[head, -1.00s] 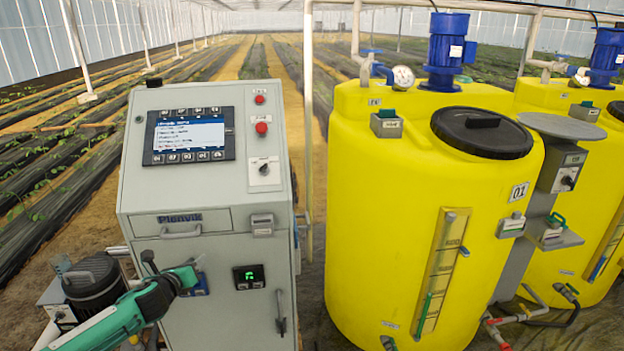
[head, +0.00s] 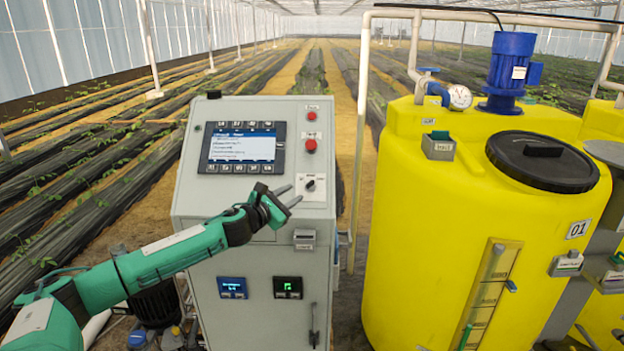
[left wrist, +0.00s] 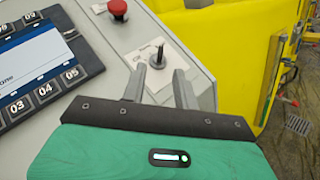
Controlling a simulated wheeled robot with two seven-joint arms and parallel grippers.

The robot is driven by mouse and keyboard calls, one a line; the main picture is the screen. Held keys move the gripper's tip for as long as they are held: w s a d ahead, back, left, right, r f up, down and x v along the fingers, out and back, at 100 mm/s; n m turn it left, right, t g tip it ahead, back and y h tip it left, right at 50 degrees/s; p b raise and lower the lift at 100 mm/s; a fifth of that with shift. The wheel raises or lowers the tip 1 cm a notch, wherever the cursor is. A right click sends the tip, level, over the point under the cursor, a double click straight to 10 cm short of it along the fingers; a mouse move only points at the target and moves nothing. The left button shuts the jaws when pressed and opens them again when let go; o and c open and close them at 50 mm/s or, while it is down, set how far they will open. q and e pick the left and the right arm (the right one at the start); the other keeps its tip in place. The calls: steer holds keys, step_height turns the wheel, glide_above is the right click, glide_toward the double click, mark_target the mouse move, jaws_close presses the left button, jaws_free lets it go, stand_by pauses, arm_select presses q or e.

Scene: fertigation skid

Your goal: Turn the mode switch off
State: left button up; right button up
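The mode switch (head: 310,185) is a small dark knob on a white plate at the right of the grey cabinet's sloped top panel. In the left wrist view the knob (left wrist: 159,51) stands just beyond my fingertips, roughly in line with the space between them. My left gripper (head: 294,195) is at the panel, just left of and below the switch in the head view. Its two fingers also show in the left wrist view (left wrist: 160,80), apart with nothing between them. I cannot tell that they touch the knob. The plate's lettering is too small to read. My right gripper is not in view.
A red button (head: 311,146) sits above the switch, and a screen with keys (head: 242,147) is to its left. The cabinet (head: 262,270) has small displays below. A large yellow tank (head: 440,220) stands close on the right. A pipe post (head: 361,150) rises between them.

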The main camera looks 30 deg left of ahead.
mark_target(309, 184)
arm_select(q)
steer(key=w+p, duration=0.1)
steer(key=w, duration=0.1)
steer(key=w+p, duration=0.1)
steer(key=w, duration=0.2)
steer(key=w+p, duration=0.1)
steer(key=w, duration=0.2)
steer(key=shift+d+r, duration=0.15)
steer(key=shift+d, duration=0.25)
steer(key=shift+w+d+p, duration=0.1)
steer(key=shift+w+p, duration=0.4)
steer(key=shift+w, duration=0.25)
steer(key=shift+c, duration=0.4)
steer(key=shift+f, duration=0.2)
jaws_close()
